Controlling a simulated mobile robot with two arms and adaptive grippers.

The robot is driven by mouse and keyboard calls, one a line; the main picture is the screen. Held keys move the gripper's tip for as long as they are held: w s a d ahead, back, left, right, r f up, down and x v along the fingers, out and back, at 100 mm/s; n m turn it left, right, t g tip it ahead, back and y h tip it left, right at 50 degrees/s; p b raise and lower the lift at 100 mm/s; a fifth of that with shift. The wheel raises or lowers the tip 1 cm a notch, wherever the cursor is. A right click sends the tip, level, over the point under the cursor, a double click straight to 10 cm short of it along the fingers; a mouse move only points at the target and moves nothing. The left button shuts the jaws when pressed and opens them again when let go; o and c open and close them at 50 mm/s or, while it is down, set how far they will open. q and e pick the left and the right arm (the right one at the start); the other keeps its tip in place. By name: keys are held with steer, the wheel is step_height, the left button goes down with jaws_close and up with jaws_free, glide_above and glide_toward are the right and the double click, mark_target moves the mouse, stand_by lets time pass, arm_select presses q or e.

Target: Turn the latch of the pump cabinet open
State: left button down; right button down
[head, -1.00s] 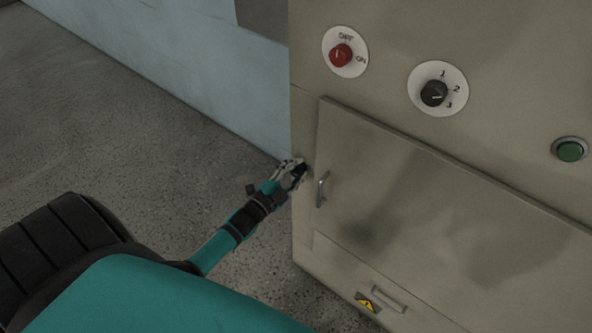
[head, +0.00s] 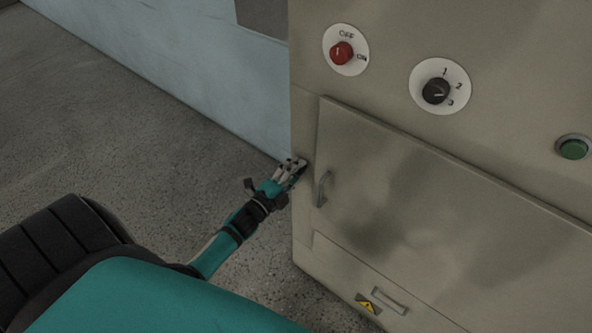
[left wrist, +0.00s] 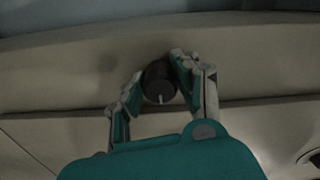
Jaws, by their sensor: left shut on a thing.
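The pump cabinet (head: 420,150) is a beige box with a closed front door (head: 430,200). Its latch is a small dark round knob (left wrist: 159,84) with a pale mark, on the strip beside the door seam in the left wrist view. In the head view the latch is mostly hidden by my left gripper (head: 293,167), left of the door handle (head: 323,188). My left gripper (left wrist: 157,80) is shut on the latch, with one finger on each side of it. The mark points toward the bottom of the left wrist view. My right gripper is in neither view.
A red OFF/ON knob (head: 341,53), a black numbered selector (head: 435,91) and a green button (head: 573,149) sit above the door. A lower panel has a small handle (head: 389,300) and a warning sign (head: 367,303). Open floor (head: 110,130) lies left of the cabinet.

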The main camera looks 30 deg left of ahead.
arm_select(q)
steer(key=c, duration=1)
jaws_free()
steer(key=shift+s, duration=0.1)
steer(key=s, duration=1.1)
steer(key=shift+s+a, duration=0.4)
steer(key=s+d+f+n+g+y, duration=0.15)
steer(key=s+f+n+g, duration=0.25)
steer(key=f, duration=0.8)
steer(key=s+d+f+n+g, duration=0.2)
steer(key=s+f+n+g, duration=0.15)
steer(key=f, duration=0.95)
steer(key=s+d+f+n+g, duration=0.2)
steer(key=s+f, duration=0.3)
steer(key=s, duration=0.3)
steer(key=s+d+f+n+g, duration=0.2)
steer(key=s+f+g, duration=0.2)
steer(key=s, duration=0.5)
steer(key=s+d+f+n+g, duration=0.2)
steer(key=s+f+g, duration=0.1)
steer(key=s+f, duration=0.4)
steer(key=shift+s+d+f+n+g, duration=0.1)
steer(key=shift+s+f+n+g, duration=0.2)
steer(key=shift+s, duration=0.4)
